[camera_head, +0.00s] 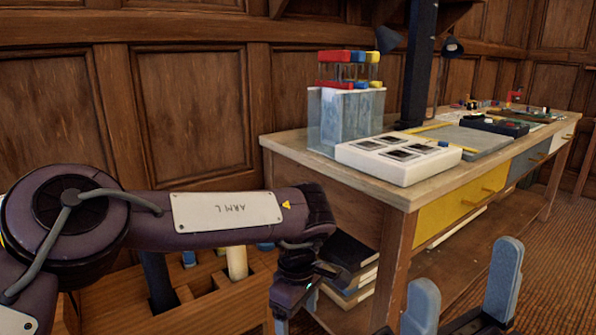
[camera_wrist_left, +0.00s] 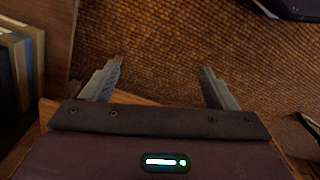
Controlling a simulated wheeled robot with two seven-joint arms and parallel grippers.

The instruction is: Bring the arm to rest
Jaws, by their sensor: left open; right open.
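My left arm (camera_head: 235,215), marked "ARM L", reaches in from the left in the head view and bends down at its wrist in front of the desk's end. Its fingers do not show clearly there. In the left wrist view my left gripper (camera_wrist_left: 162,75) is open, with nothing between its fingers, and points at the brown woven floor (camera_wrist_left: 160,45). My right gripper (camera_head: 465,265) shows at the bottom right of the head view. Its two grey-blue fingers stand wide apart and empty, in front of the desk's lower part.
A wooden desk (camera_head: 400,192) stands right of my left arm, with a white tray (camera_head: 397,160) and a clear rack (camera_head: 345,115) on it. Dark books (camera_head: 345,255) sit below it. A wooden slotted bin (camera_head: 215,300) is under my left arm. Carpet (camera_head: 565,245) is open at right.

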